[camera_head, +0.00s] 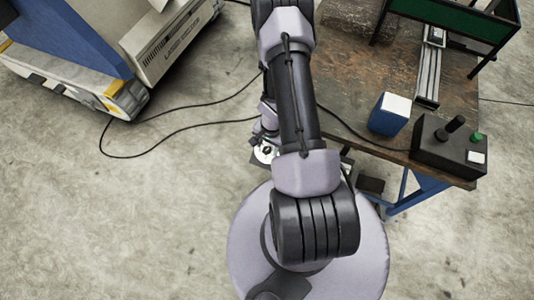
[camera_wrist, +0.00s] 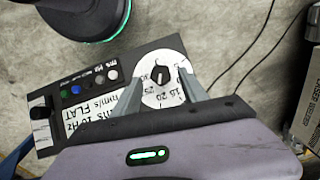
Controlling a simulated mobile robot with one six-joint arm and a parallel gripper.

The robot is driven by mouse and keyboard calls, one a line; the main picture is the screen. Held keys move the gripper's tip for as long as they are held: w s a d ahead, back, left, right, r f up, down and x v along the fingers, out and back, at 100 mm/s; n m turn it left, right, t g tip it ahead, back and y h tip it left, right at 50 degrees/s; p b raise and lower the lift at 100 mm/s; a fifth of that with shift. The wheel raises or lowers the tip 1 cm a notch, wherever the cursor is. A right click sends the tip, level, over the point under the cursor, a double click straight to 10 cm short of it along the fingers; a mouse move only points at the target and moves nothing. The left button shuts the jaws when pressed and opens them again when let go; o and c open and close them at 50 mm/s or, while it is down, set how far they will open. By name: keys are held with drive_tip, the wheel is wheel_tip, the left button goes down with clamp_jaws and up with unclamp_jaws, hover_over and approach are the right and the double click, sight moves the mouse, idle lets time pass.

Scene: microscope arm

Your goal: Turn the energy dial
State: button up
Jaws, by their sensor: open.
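The dial (camera_wrist: 163,92) is a white disc with black numbers and a dark knob (camera_wrist: 159,74) at its centre. It sits on a dark control panel (camera_wrist: 152,53) in the wrist view. My gripper (camera_wrist: 160,77) is open, with one grey finger on each side of the knob, over the disc. I cannot tell whether the fingers touch the disc. The part of the dial near the palm is hidden. In the head view a small white disc (camera_head: 265,154) shows beside my arm, mostly covered.
The panel has several coloured buttons (camera_wrist: 88,83) and a white label (camera_wrist: 90,115). The workbench (camera_head: 350,75) at right holds a blue-and-white box (camera_head: 390,114) and a black joystick box (camera_head: 440,152). A laser cabinet (camera_head: 170,45) stands upper left. Black cables (camera_head: 185,128) cross the floor.

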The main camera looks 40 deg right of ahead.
wheel_tip(320, 180, down, 2)
drive_tip(key=shift+w+b, duration=0.15)
drive_tip(key=shift+b, duration=0.2)
clamp_jaws()
